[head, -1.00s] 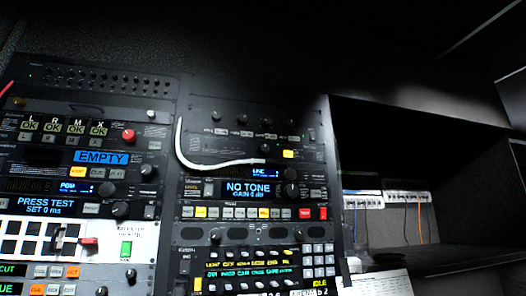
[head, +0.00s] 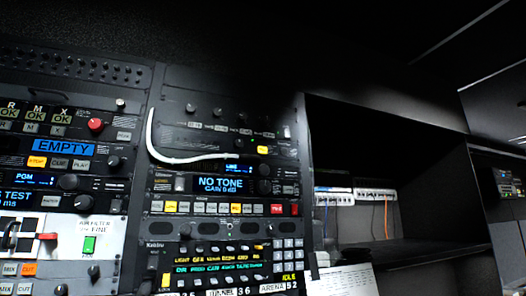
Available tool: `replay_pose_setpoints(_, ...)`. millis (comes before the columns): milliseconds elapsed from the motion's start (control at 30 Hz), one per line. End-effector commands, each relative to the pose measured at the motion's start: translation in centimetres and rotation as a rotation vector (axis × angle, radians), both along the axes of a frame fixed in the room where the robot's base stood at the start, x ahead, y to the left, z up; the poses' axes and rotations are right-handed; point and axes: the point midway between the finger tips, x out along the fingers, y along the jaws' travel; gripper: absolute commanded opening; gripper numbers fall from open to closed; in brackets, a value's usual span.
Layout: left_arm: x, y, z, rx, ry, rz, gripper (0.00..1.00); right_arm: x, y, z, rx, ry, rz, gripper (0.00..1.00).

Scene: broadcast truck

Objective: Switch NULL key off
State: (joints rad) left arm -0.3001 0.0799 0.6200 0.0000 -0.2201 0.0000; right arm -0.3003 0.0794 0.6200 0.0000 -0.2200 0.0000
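No key label that I can read says NULL, so I cannot tell which key it is. The right-hand rack holds a unit with a blue NO TONE display (head: 222,184). A row of small keys (head: 220,208) runs below that display, with a few lit yellow and one lit red (head: 277,209). A lit yellow key (head: 262,149) sits higher up. A keypad panel (head: 225,262) with coloured text lines is below. Neither gripper is in view.
A white cable (head: 152,140) loops over the right rack's upper panels. A paper sheet (head: 345,280) is at the bottom. A dark shelf recess (head: 410,190) opens to the right.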

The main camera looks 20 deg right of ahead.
Motion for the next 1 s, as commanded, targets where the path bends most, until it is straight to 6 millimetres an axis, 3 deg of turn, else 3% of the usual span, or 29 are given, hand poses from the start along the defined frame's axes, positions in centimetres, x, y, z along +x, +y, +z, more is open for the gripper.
replay_pose_setpoints(33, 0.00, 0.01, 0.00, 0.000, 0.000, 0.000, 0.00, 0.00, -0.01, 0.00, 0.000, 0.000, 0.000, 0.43)
replay_pose_setpoints(367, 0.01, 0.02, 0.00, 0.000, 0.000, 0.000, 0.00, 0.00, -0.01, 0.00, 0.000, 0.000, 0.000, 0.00)
replay_pose_setpoints(1000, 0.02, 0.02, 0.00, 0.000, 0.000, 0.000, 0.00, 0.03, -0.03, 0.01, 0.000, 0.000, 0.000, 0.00)
